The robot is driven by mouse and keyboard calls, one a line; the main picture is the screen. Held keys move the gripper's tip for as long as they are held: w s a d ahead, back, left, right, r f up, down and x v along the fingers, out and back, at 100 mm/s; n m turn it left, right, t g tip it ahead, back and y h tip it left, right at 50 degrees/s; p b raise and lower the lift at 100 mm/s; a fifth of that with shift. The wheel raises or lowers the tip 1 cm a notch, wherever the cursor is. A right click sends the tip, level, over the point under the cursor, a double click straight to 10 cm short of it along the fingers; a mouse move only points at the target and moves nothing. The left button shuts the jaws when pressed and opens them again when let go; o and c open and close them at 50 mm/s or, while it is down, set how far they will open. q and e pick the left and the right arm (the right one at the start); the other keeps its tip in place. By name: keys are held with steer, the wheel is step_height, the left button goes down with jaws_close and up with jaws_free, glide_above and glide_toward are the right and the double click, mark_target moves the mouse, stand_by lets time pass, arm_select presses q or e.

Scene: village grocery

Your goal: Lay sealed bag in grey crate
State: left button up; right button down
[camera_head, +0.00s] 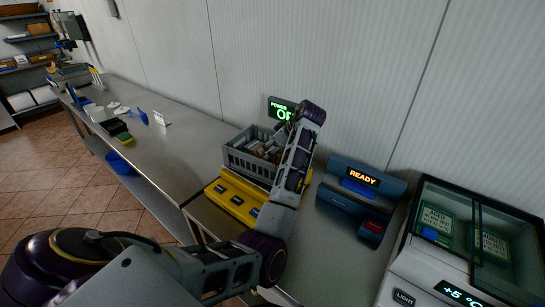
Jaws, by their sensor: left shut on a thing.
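My left arm comes in from the lower left and bends up and over the crate's right side. My left gripper (266,147) points down at the crate's opening, small in the picture and partly hidden by its own arm. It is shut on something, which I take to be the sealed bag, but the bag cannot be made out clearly. Whether it touches the crate floor cannot be told. My right gripper is not in view.
A yellow unit with dark buttons (236,202) is at the crate's front. A blue-grey machine reading READY (362,190) stands to the right, then a glass-topped cold case (480,240). A lit green display (281,108) is behind. A long counter (165,150) with small items runs left.

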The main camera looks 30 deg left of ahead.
arm_select(q)
steer(key=shift+f, duration=1.9)
steer(key=o, duration=1.7)
steer(key=shift+f, duration=0.1)
steer(key=v, duration=1.2)
steer(key=shift+b, duration=0.3)
